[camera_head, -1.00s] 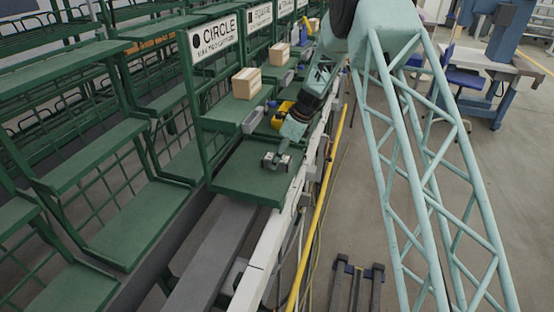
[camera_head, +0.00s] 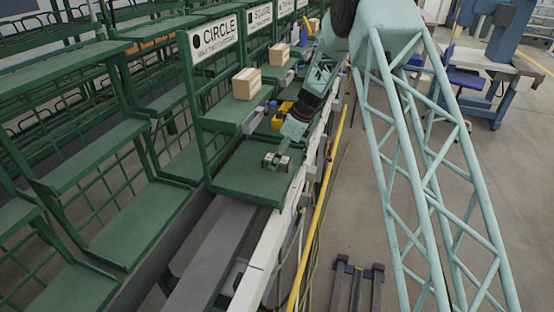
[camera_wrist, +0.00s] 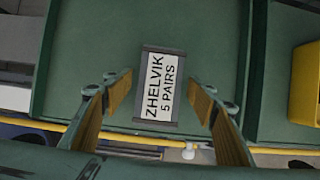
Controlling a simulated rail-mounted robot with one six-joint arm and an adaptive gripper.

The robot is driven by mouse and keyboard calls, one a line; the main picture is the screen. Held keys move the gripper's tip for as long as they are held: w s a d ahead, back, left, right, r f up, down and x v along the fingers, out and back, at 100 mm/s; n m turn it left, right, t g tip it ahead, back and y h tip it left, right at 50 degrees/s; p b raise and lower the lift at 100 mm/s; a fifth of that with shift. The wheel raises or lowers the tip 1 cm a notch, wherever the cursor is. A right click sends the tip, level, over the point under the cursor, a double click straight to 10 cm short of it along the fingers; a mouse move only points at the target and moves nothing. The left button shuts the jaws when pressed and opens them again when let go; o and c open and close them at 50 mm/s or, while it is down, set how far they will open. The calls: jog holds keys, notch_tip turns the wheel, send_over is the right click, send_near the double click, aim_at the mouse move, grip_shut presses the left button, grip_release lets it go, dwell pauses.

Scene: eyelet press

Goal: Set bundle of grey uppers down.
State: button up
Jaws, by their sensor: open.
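The bundle of grey uppers (camera_wrist: 158,90) shows in the wrist view as a dark grey block with a white label reading "ZHELVIK 5 PAIRS". It lies label up on a green shelf (camera_wrist: 215,30). My gripper (camera_wrist: 161,96) is open, with one finger to the left of the bundle and one to the right, and gaps show on both sides. In the head view my gripper (camera_head: 277,161) is low over the front green shelf (camera_head: 245,185), below the CIRCLE sign. The bundle is too small there to tell from the fingers.
A yellow bin (camera_wrist: 306,85) stands to the right in the wrist view. In the head view, a cardboard box (camera_head: 246,83) sits on the shelf above. A white rail (camera_head: 268,245) and yellow pipe (camera_head: 318,220) run along the shelf's right side. The shelf around the bundle is clear.

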jog(key=p+v, duration=0.1)
jog(key=v, duration=1)
jog(key=shift+d+r+p, duration=0.2)
jog(key=shift+r+p, duration=0.05)
jog(key=shift+p, duration=0.05)
jog(key=shift+s+r, duration=0.1)
dwell(0.5)
